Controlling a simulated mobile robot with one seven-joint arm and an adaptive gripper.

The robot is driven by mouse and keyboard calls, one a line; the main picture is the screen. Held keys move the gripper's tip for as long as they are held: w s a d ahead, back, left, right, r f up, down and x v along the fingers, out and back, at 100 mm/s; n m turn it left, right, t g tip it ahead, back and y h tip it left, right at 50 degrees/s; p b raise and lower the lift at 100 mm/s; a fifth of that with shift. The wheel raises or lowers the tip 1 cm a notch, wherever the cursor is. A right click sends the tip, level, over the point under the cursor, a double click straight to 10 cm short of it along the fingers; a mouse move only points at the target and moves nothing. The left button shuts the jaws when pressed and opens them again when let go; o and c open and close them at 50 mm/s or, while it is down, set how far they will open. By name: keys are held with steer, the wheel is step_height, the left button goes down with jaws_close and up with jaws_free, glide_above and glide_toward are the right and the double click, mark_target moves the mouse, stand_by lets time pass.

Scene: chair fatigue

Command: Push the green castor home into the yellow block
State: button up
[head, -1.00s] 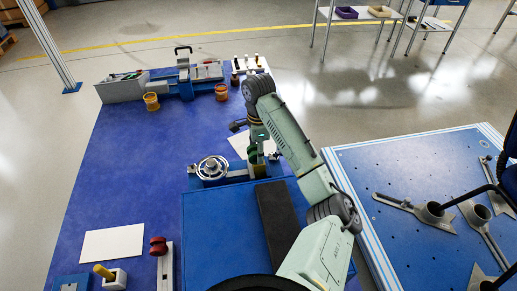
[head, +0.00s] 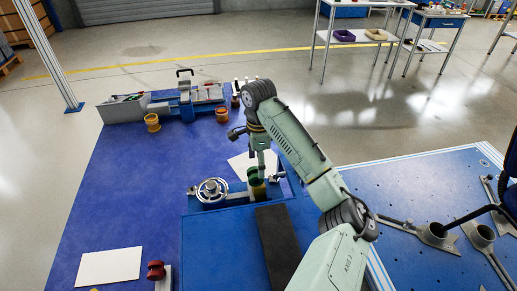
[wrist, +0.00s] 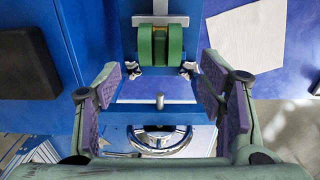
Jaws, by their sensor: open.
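The green castor (wrist: 160,45), with twin wheels, shows at the upper middle of the wrist view, beyond my fingertips and apart from them. In the head view the castor (head: 253,174) is small and partly covered by my arm. A dull yellow block (head: 258,190) is just below it there; how deep the castor sits in it cannot be told. In the wrist view only a little yellow shows between the wheels. My gripper (wrist: 160,87) is open and empty, its purple-padded fingers spread wide. In the head view my gripper (head: 261,163) hangs down over the castor area.
A silver round handwheel (head: 212,190) stands left of the block on the blue fixture. A black pad (head: 277,240) lies in front. A white sheet (head: 240,165) lies behind. A red spool-shaped part (head: 156,270) is at the front left. The blue table's left middle is clear.

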step_height(320, 180, up, 7)
stand_by(0.3)
steer(key=shift+f, duration=0.15)
